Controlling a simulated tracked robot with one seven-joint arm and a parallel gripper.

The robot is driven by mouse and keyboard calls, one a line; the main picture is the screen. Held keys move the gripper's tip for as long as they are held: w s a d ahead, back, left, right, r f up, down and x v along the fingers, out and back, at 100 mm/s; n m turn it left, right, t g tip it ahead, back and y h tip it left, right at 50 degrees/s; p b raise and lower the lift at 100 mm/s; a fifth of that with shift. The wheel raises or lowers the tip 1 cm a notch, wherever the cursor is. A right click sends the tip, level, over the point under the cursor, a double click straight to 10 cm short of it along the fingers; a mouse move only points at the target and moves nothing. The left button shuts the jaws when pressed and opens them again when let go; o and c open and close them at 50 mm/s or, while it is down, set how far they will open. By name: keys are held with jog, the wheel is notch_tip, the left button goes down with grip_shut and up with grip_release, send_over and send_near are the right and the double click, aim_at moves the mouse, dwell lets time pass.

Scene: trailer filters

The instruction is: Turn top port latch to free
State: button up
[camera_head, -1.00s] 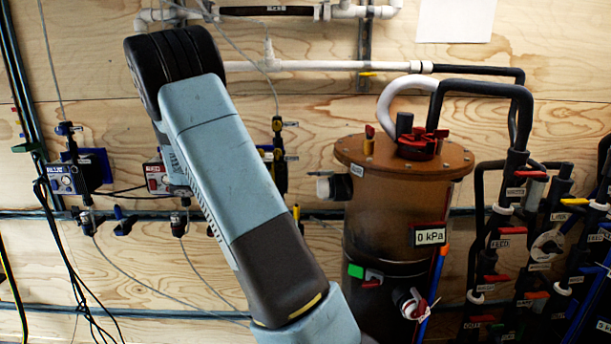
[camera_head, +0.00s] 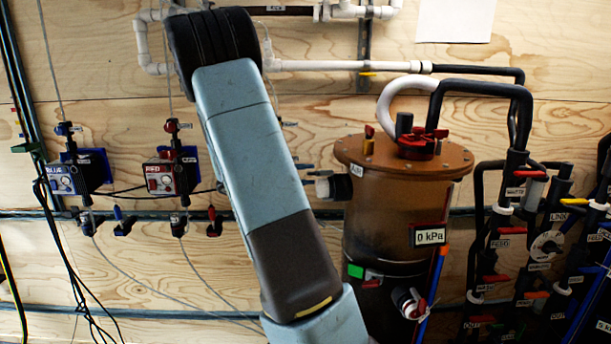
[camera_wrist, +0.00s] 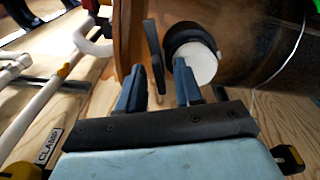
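A brown vessel (camera_head: 393,215) stands right of centre in the head view. A port (camera_head: 330,187) with a pale round end and black collar sticks out of its upper left side. In the wrist view, a white-ended port (camera_wrist: 200,66) with a black collar lies just beyond my right finger. A narrow dark lever (camera_wrist: 154,52) stands to its left, its near end beyond the gap between my fingers. I cannot tell if it is the top port latch. My gripper (camera_wrist: 160,78) is open, with two blue fingers apart and nothing visibly held. My arm hides it in the head view.
The vessel's lid carries a red-and-black fitting (camera_head: 417,146) and a small red handle (camera_head: 369,133). A lower port (camera_head: 408,302) has a red handle. Pipes and valves (camera_head: 515,250) crowd the right. A red-labelled box (camera_head: 160,178) is on the wall at left.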

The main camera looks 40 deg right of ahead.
grip_shut()
dwell(0.3)
jog(key=shift+f+n, duration=0.1)
jog(key=shift+n, duration=0.6)
grip_release()
jog(key=v, duration=1.3)
jog(key=shift+w+a, duration=0.25)
jog(key=shift+a, duration=0.1)
